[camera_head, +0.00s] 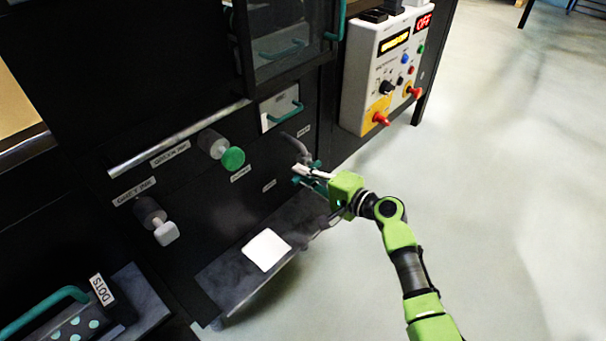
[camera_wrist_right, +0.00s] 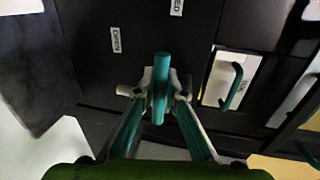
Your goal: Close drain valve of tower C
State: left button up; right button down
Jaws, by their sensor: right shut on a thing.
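My right gripper (camera_head: 308,173) is at the front of the dark machine panel. In the right wrist view its fingers are closed around a teal rod-like handle (camera_wrist_right: 160,85) in front of the panel. In the head view a grey curved lever (camera_head: 297,146) stands out of the panel just above the fingertips; whether it joins the teal handle cannot be told. Small white labels (camera_wrist_right: 115,40) are on the panel, too small to read surely. I see no tower or valve marked C. My left gripper is out of view.
A green knob (camera_head: 233,159) and a white knob (camera_head: 166,233) stick out to the left. A white control box (camera_head: 386,75) with red knobs and an OFF display is at upper right. A shelf (camera_head: 225,284) with a white square lies below. Open floor is at right.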

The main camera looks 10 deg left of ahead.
jog(key=c, duration=2.1)
grip_release()
jog(key=shift+d, duration=0.1)
jog(key=v, duration=1.2)
